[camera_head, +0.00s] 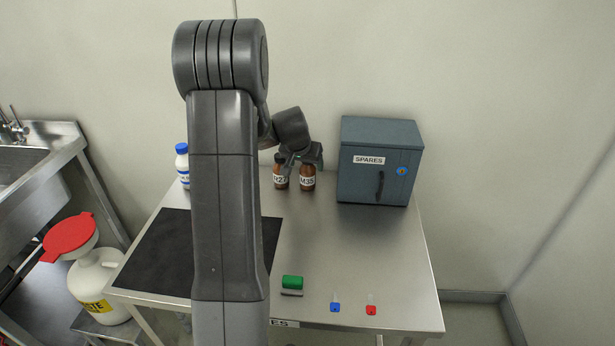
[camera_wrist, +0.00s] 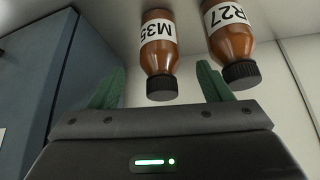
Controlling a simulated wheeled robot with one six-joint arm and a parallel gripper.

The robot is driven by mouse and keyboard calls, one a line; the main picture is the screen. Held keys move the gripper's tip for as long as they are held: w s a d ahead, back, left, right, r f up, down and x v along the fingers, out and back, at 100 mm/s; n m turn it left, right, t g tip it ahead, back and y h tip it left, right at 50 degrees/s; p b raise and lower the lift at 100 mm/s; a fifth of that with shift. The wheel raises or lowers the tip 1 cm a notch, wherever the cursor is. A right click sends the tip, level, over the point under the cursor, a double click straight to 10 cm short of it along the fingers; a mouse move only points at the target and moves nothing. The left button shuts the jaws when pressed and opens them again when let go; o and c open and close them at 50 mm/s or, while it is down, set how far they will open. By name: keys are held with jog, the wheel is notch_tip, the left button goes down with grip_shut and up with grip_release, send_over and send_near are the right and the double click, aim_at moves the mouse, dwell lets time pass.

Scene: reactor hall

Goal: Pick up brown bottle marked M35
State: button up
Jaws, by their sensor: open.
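The brown bottle marked M35 (camera_head: 307,183) stands upright at the back of the steel table, left of the grey cabinet. In the wrist view the M35 bottle (camera_wrist: 158,45) appears upside down, its dark cap between the two green fingers. My gripper (camera_head: 301,160) is open, at the tops of the bottles; in the wrist view its fingers (camera_wrist: 162,82) are spread to either side of the M35 cap, with nothing held. I cannot tell whether a finger touches the bottle.
A second brown bottle marked R27 (camera_head: 280,182) stands close beside M35, very near one finger in the wrist view (camera_wrist: 230,40). The SPARES cabinet (camera_head: 375,180) stands on the other side. A white bottle (camera_head: 183,168), black mat (camera_head: 150,255) and green-topped block (camera_head: 292,284) are on the table.

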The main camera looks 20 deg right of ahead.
jog(key=shift+p+x, duration=0.5)
jog(key=shift+x, duration=2.05)
jog(key=shift+c, duration=0.2)
jog(key=c, duration=1.1)
